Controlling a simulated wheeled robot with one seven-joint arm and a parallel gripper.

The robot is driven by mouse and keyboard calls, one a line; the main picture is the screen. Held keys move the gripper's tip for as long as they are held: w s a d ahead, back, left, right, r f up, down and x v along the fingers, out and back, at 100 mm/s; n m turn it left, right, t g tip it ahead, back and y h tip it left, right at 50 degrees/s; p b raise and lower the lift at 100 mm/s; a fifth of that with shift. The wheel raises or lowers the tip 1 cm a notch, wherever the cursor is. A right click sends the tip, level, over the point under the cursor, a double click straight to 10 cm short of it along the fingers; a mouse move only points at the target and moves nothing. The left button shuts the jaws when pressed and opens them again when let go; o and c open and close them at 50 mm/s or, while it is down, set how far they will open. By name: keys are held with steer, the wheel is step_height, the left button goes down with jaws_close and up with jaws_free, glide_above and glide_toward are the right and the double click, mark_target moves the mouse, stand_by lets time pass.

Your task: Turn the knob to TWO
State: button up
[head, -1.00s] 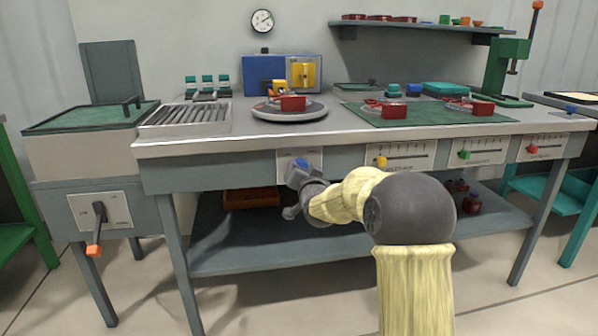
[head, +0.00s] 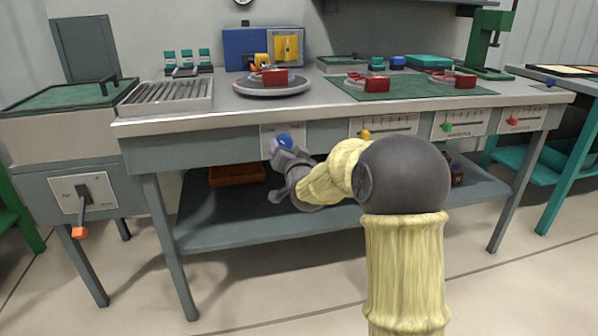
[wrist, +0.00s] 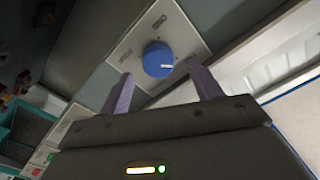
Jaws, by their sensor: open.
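The blue knob (wrist: 158,60) sits on a pale plate (wrist: 183,25) with small marks around it. A white pointer line on the knob points right in the wrist view. In the head view the knob (head: 285,141) is on the bench's front panel, partly hidden by my gripper (head: 282,156). My gripper (wrist: 163,88) is open, with its two fingers apart and short of the knob, one toward each side of it. Nothing is between the fingers. The labels on the plate are too small to read.
Slider panels (head: 384,125) with yellow, green and red handles line the bench front to the right. The bench top (head: 220,108) overhangs above the knob. A lower shelf (head: 230,232) with an orange bin (head: 236,175) lies beneath. A lever (head: 80,215) stands at left.

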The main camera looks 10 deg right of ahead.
steer(key=s+p, duration=0.2)
steer(key=s, duration=1.1)
steer(key=shift+s+p, duration=0.3)
steer(key=shift+s, duration=0.1)
steer(key=shift+d, duration=0.1)
steer(key=s+a+f+n+g+p, duration=0.1)
steer(key=s+f+n+g+p, duration=0.3)
steer(key=s+g, duration=0.55)
steer(key=s+f+n+g+p, duration=0.2)
steer(key=s+f+g+p, duration=0.3)
steer(key=s, duration=0.8)
step_height(320, 180, up, 37)
steer(key=p, duration=3.6)
steer(key=shift+s+a+g+p, duration=0.15)
steer(key=shift+s+g+p, duration=0.15)
steer(key=shift+g+p, duration=0.15)
